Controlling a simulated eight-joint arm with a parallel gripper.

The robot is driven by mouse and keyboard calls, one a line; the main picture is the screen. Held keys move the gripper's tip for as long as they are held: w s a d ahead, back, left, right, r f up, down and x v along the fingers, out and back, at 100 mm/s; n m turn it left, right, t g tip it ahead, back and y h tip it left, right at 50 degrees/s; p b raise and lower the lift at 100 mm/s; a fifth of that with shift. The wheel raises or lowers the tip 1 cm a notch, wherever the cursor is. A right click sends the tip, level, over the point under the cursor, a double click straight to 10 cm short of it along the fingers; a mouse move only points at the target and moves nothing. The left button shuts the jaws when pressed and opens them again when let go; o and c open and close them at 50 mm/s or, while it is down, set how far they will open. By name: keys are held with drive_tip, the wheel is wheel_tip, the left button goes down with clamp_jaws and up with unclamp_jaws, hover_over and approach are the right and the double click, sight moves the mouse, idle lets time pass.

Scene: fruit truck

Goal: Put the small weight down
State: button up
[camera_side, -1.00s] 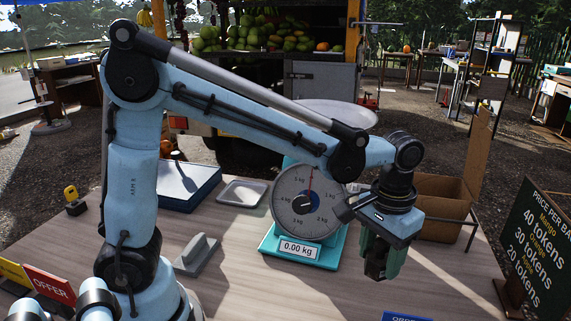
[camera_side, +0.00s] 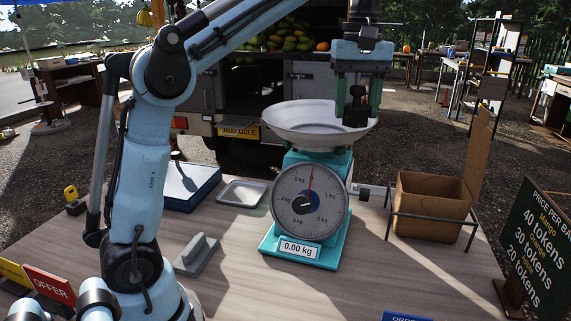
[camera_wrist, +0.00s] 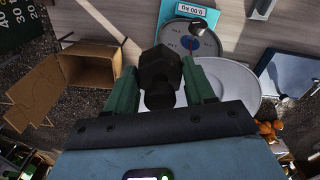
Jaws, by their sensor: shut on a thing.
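A small dark weight (camera_wrist: 159,75) with a knob sits between the green fingers of my gripper (camera_wrist: 160,88) in the wrist view. In the side view my gripper (camera_side: 358,98) is shut on the weight (camera_side: 356,108) and holds it at the right part of the scale's white pan (camera_side: 305,122). I cannot tell whether the weight touches the pan. The teal scale (camera_side: 310,205) stands on the table and its display reads 0.00 kg. The pan also shows in the wrist view (camera_wrist: 236,82), to the right of the weight.
A cardboard box (camera_side: 432,207) in a wire frame stands right of the scale. A small metal tray (camera_side: 243,192) and a blue-edged tray (camera_side: 190,183) lie to its left. A grey block (camera_side: 197,256) is at the front left.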

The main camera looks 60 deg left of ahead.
drive_tip(key=a+f, duration=0.1)
drive_tip(key=a, duration=0.3)
drive_tip(key=a+f+n, duration=0.1)
drive_tip(key=a, duration=0.4)
drive_tip(key=a+f+n, duration=0.1)
drive_tip(key=a+f, duration=0.1)
drive_tip(key=a, duration=0.2)
drive_tip(key=shift+a, duration=0.3)
drive_tip(key=shift+f, duration=1.95)
drive_tip(key=o, duration=1.5)
drive_tip(key=shift+f, duration=0.15)
drive_tip(key=shift+c, duration=0.2)
wheel_tip(320, 180, up, 8)
